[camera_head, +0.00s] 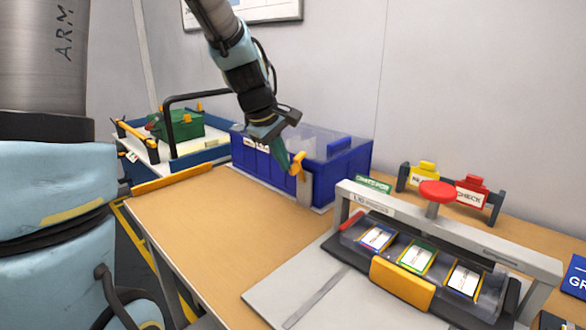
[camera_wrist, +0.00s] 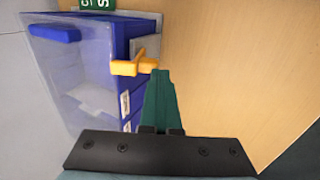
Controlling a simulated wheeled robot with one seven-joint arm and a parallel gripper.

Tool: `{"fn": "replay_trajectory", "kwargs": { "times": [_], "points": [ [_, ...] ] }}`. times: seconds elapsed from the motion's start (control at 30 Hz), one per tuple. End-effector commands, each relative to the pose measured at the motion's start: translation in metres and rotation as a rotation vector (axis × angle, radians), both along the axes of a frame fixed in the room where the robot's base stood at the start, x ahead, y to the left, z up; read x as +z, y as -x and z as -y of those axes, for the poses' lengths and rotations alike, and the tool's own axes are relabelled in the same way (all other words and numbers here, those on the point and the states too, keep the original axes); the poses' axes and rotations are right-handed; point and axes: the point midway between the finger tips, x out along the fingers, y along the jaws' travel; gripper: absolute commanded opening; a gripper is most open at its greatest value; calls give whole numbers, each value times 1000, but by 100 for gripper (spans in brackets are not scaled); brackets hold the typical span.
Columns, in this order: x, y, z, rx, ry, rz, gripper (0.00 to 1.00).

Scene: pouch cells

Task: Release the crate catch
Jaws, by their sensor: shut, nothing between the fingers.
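A blue crate (camera_head: 345,172) with a clear lid stands at the back of the table. It also shows in the wrist view (camera_wrist: 133,25), with its clear lid facing up. A yellow catch (camera_head: 297,163) sits at the crate's right front, on a grey plate (camera_head: 305,188). In the wrist view the yellow catch (camera_wrist: 134,67) is just ahead and left of my fingertips. My gripper (camera_head: 286,165) has green fingers and is shut and empty beside the catch. In the wrist view my gripper (camera_wrist: 161,75) points up at the catch; whether it touches is unclear.
A press frame with a red knob (camera_head: 437,191) and pouch cells in a clear tray (camera_head: 396,231) stands at right. Yellow and red tags (camera_head: 471,190) hang behind it. A cart with a green box (camera_head: 178,126) is at left. The table's front middle (camera_head: 230,230) is clear.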

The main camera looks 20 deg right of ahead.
Motion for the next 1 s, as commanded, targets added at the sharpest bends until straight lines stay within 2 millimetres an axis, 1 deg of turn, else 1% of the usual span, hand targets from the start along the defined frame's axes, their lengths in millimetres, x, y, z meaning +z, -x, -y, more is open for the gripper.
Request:
{"fn": "replay_trajectory", "kwargs": {
  "times": [0.03, 0.2, 0.5, 0.57, 0.8, 1.0],
  "points": [
    [-12, 1, -3, 5, 28, 14, 0],
    [-16, 4, -8, 2, 104, 54, 0],
    [-26, 8, -15, -1, 99, 51, 0],
    [-22, 8, -14, -2, 99, 50, 0],
    [-21, 8, -13, -2, 98, 49, 0],
    [-17, 4, -7, -2, 98, 48, 0]
  ]
}}
